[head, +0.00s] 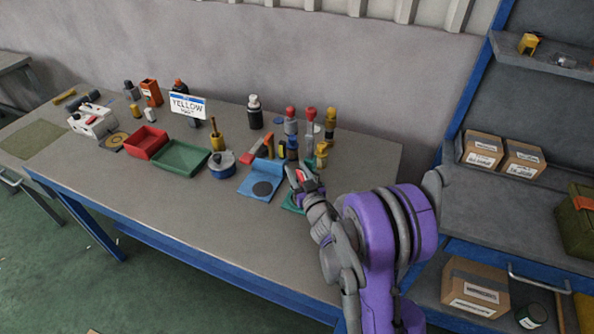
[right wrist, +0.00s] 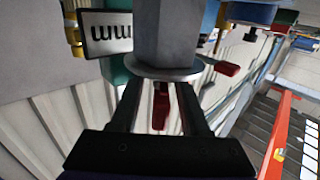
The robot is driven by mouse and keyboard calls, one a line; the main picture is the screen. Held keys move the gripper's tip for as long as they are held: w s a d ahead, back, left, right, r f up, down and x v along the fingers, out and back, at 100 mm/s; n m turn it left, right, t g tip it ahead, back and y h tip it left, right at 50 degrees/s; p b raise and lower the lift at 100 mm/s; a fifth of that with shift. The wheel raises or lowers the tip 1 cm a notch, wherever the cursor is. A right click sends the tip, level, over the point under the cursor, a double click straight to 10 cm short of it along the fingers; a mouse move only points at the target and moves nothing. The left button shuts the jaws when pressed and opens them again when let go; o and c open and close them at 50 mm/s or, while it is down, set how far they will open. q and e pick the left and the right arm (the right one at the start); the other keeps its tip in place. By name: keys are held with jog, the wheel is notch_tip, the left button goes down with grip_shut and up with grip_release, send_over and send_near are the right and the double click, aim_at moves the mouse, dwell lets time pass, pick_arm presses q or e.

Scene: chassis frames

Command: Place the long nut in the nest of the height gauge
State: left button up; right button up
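My right gripper (head: 303,180) is low over the right part of the bench, above a teal piece (head: 292,203). In the right wrist view, its two dark fingers (right wrist: 160,88) stand either side of a grey faceted piece with a round flange (right wrist: 165,30), which I take for the long nut. The flange and body hide the fingertips; the fingers look shut on it. A plate with dark marks like "mm" (right wrist: 108,32) and a teal part (right wrist: 116,72) lie behind, apparently of the height gauge. The nest is not visible. My left gripper is not in view.
A green tray (head: 181,157), red tray (head: 146,142) and "YELLOW" sign (head: 187,105) are farther left. The bench's front middle is clear. Shelves stand right.

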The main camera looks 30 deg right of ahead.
jog(key=shift+r, duration=0.1)
